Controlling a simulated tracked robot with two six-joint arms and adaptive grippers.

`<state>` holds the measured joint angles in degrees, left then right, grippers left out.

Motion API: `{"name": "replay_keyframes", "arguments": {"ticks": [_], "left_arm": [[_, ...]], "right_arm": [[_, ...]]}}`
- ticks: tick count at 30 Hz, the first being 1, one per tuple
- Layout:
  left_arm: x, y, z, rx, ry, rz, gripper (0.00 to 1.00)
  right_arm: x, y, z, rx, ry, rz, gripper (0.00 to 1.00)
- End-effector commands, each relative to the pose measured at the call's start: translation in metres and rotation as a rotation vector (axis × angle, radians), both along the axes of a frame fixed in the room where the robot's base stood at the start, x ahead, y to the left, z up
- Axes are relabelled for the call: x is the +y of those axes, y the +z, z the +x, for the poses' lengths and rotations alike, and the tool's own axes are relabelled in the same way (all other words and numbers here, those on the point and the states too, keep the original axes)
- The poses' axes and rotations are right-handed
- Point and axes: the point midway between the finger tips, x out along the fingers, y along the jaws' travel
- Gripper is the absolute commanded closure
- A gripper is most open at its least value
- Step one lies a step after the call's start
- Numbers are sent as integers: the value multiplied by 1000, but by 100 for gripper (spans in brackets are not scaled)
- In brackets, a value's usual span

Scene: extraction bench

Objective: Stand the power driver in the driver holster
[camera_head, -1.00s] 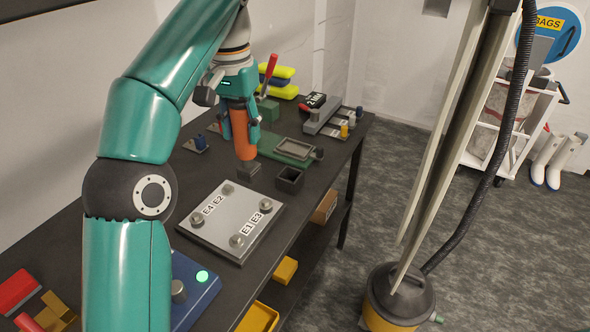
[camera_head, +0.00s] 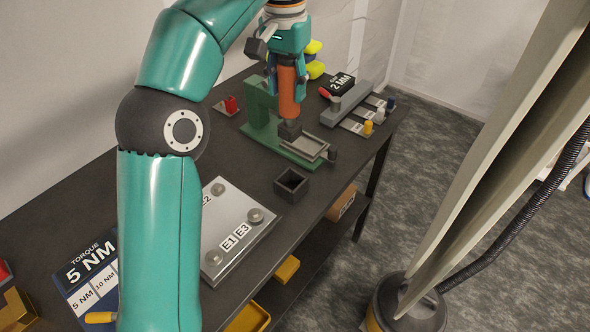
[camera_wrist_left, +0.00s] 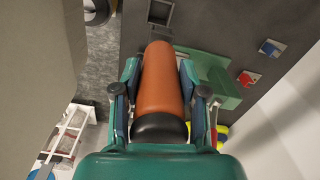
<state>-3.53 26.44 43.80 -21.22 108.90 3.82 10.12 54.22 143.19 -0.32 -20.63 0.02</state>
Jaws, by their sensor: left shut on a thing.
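The power driver (camera_head: 288,92) is an orange cylinder with a dark square foot. My left gripper (camera_head: 287,75) is shut around it and holds it roughly upright. In the head view it appears in front of or over the green press; I cannot tell its exact height. The left wrist view shows the driver (camera_wrist_left: 162,75) between the two fingers. The driver holster (camera_head: 291,184) is a small dark open-topped square box on the bench, nearer than the driver in the head view, and looks empty. It partly shows in the left wrist view (camera_wrist_left: 160,12). My right gripper is not in view.
A green press (camera_head: 262,112) with a shallow grey tray (camera_head: 310,146) stands close by the driver. A metal plate (camera_head: 237,232) with round knobs lies nearer. Bare bench surrounds the holster.

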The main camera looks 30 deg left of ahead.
Motion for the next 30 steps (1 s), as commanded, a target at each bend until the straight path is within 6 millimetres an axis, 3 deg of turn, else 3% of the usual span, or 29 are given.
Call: {"name": "replay_keyframes", "arguments": {"ticks": [1, 6, 15, 30], "left_arm": [[0, -14, -1, 1, -1, 0, 92], [-3, -56, 0, 3, -7, -1, 92], [-5, -124, 3, 3, -11, 0, 92], [-5, -176, 4, 1, -13, -1, 92]], "right_arm": [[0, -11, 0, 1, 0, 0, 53], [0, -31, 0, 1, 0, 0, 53], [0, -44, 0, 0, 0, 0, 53], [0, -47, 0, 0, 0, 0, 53]]}}
